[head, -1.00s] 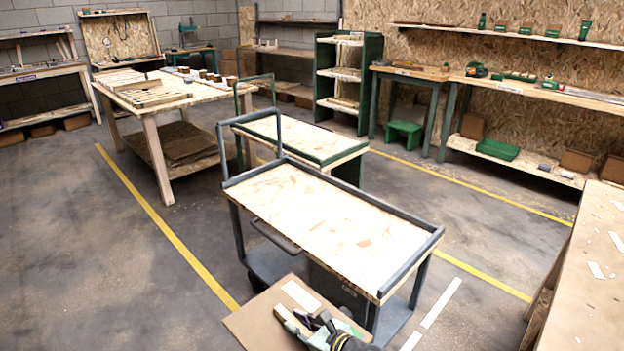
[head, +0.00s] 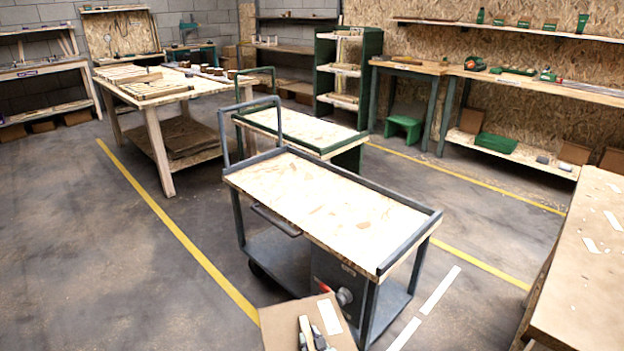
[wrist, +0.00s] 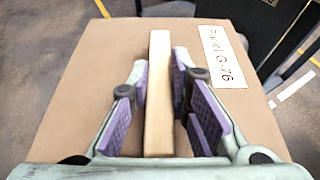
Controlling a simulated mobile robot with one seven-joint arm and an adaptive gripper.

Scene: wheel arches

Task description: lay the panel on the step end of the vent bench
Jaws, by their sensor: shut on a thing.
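The panel (wrist: 115,50) is a flat brown board with a white label reading "Panel G-76" and a pale wooden strip (wrist: 160,70) standing along its middle. In the wrist view my gripper (wrist: 160,105) has its purple-padded fingers on both sides of the strip, shut on it. The panel also shows at the bottom edge of the head view (head: 282,326), with my gripper (head: 313,341) partly cut off. A wooden bench (head: 530,83) stands along the back right wall, with a green step stool (head: 404,124) by its left part. I cannot read which bench is the vent bench.
A grey cart (head: 325,205) with a bare board top and a red-handled box stands just beyond the panel. A green-edged cart (head: 300,130) is behind it. A table (head: 585,260) is at right, a loaded workbench (head: 200,88) at left. Floor at left is clear.

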